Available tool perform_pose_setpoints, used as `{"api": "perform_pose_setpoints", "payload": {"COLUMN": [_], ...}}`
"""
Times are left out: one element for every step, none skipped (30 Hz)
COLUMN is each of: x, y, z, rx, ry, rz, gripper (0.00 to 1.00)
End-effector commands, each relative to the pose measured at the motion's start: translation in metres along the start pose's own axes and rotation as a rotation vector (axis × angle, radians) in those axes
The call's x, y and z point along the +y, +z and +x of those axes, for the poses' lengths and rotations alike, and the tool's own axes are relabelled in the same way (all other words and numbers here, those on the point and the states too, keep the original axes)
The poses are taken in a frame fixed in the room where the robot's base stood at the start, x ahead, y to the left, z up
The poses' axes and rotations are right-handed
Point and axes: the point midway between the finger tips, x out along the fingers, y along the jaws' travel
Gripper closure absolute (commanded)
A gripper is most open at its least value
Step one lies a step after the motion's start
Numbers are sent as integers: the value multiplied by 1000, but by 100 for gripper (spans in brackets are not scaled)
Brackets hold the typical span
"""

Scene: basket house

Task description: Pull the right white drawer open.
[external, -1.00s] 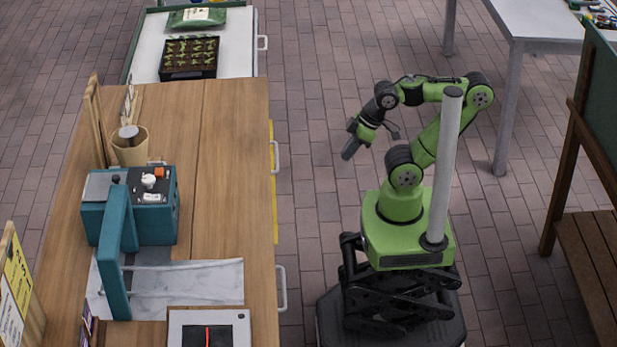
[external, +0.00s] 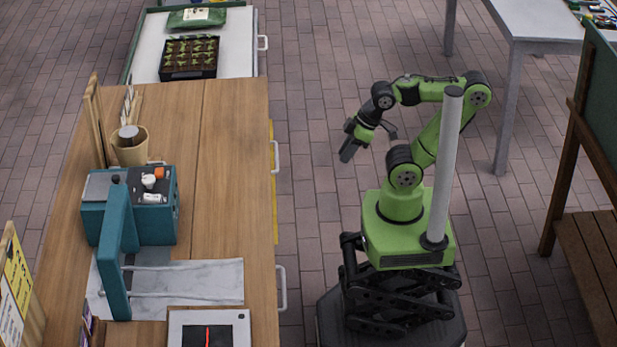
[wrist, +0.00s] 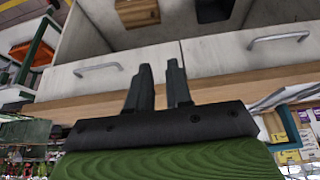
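Two white drawer fronts with metal bar handles sit under the wooden counter edge. The wrist view is upside down, so the right drawer (wrist: 50,82) is on its left side, with its handle (wrist: 97,69). In the external view the same handle (external: 275,157) sticks out at the counter's side, farther up the picture. The other drawer's handle (wrist: 278,38) is at the wrist view's right; it also shows in the external view (external: 282,288). Both drawers look shut. My gripper (external: 347,152) is apart from the counter. Its fingers (wrist: 160,68) are separated and empty.
The wooden counter (external: 225,130) carries a teal machine (external: 145,220) and a brown cup (external: 131,150). A white cart (external: 235,50) with a seedling tray stands beyond it. Bare floor (external: 315,200) lies between counter and my base. A wooden bench (external: 590,260) is at right.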

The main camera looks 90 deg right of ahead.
Motion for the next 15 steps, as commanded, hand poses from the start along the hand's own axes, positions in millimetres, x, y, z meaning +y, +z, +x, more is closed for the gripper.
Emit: {"api": "perform_pose_setpoints", "payload": {"x": [5,8,14,20,25,34,40,48,58,65,72,82,90,97,107], "y": [-5,-8,-13,-16,-18,-20,-21,-21,-20,-19,-17,-14,-12,-10,-6], "z": [8,15,26,36,46,59,70,80,94,104,114,126,134,142,152], "rx": [-37,-63,-102,-132,-161,-196,-220,-241,-264,-275,-281,-280,-272,-258,-230], "ry": [13,18,20,16,7,-11,-30,-54,-92,-125,-160,-213,-253,-295,-351], "rz": [20,33,55,75,96,130,158,189,239,279,323,386,438,491,568], "gripper": [72,68,66,66,66,66,66,66,66,66,66,66,66,66,66]}}
